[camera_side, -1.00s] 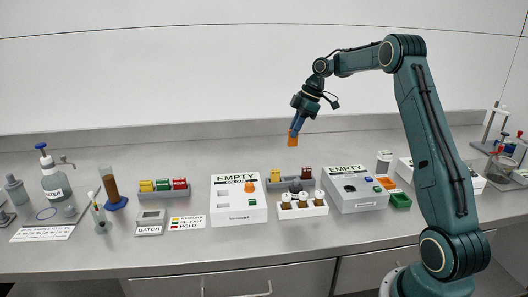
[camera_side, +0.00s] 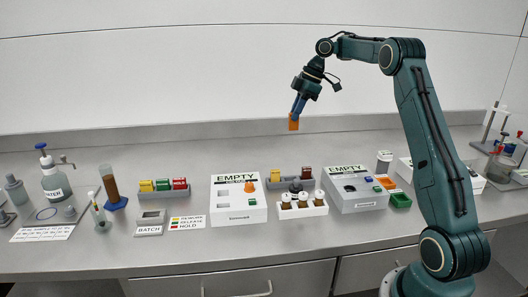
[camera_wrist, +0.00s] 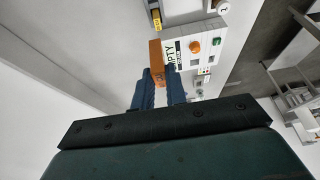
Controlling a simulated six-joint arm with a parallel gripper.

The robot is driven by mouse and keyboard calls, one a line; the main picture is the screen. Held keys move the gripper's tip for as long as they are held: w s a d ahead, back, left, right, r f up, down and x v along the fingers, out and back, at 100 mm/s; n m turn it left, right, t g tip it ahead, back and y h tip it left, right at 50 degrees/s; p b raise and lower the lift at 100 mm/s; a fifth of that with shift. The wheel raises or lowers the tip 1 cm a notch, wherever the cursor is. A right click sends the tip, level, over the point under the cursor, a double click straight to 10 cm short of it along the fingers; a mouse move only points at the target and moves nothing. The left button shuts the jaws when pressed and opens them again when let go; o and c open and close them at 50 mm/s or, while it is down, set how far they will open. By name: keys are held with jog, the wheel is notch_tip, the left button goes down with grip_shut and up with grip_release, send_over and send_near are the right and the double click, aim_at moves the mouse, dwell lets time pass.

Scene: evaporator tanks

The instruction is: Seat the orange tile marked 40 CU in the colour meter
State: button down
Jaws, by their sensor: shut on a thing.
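My gripper (camera_side: 297,112) is shut on an orange tile (camera_side: 293,123) and holds it high above the bench. In the wrist view the tile (camera_wrist: 156,56) sits between the blue fingertips (camera_wrist: 161,83). Its 40 CU marking cannot be read. The white colour meter (camera_side: 239,200) stands on the bench below and to the left of the tile, with EMPTY on its top label and an orange knob. The meter also shows in the wrist view (camera_wrist: 205,32), partly hidden behind the tile and fingers.
A rack of capped vials (camera_side: 301,208) stands right of the meter, with a grey tile rack (camera_side: 276,184) behind it. A second white EMPTY instrument (camera_side: 352,204) is further right. A rack with yellow, green and red blocks (camera_side: 163,194) is left. Air around the tile is clear.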

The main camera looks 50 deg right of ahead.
dwell(0.3)
jog(key=w+a+r, duration=0.1)
jog(key=w+a, duration=0.1)
jog(key=a, duration=0.4)
jog(key=w+a+r, duration=0.1)
jog(key=w+a, duration=0.2)
jog(key=a, duration=0.4)
send_over(229, 206)
jog(key=a, duration=0.1)
notch_tip(229, 206, down, 15)
jog(key=shift+a+f, duration=0.15)
jog(key=shift+f, duration=0.05)
jog(key=shift+f, duration=2.1)
jog(key=shift+f, duration=0.1)
jog(key=c, duration=1.5)
grip_release()
jog(key=shift+o, duration=0.3)
